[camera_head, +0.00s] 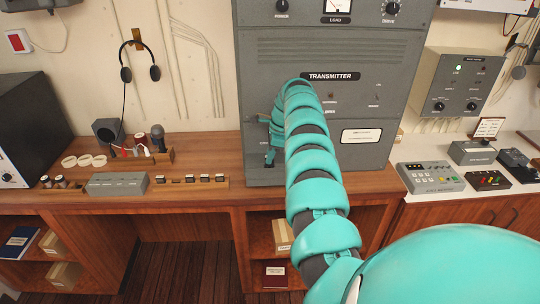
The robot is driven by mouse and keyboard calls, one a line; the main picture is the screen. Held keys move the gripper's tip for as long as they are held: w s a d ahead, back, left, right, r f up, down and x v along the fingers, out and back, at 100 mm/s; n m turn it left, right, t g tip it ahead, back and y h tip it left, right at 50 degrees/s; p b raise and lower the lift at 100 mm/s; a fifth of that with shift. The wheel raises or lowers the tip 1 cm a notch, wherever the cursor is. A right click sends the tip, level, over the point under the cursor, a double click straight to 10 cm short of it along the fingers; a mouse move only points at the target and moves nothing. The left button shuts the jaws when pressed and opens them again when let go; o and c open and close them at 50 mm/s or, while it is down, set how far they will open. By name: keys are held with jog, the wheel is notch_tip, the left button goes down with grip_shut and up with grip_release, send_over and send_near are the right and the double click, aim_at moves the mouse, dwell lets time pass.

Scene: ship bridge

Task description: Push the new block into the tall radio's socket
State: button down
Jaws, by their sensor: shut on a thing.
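The tall radio (265,65) is a grey upright cabinet with a TRANSMITTER label, standing on the wooden desk. My teal arm reaches up across its front and hides the middle of its lower panel. My gripper (268,138) is at the lower left part of this panel, close to its face, with teal fingers showing left of the arm. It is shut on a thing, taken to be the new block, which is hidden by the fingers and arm. The socket is hidden too, so I cannot tell whether the block is in it.
A wooden rack (192,184) with several small pieces lies on the desk, left of the radio. A grey box (117,183), white rings (84,160) and a microphone (158,137) stand further left. A grey keypad console (430,177) is on the right counter.

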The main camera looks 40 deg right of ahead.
jog(key=shift+f+b, duration=0.8)
jog(key=shift+b, duration=0.3)
dwell(1.9)
dwell(0.3)
jog(key=c, duration=1.3)
grip_release()
jog(key=shift+c, duration=0.2)
jog(key=b+v, duration=0.1)
jog(key=v, duration=0.6)
jog(key=p+v, duration=1)
jog(key=shift+r, duration=0.25)
jog(key=shift+s, duration=0.1)
jog(key=shift+a, duration=0.15)
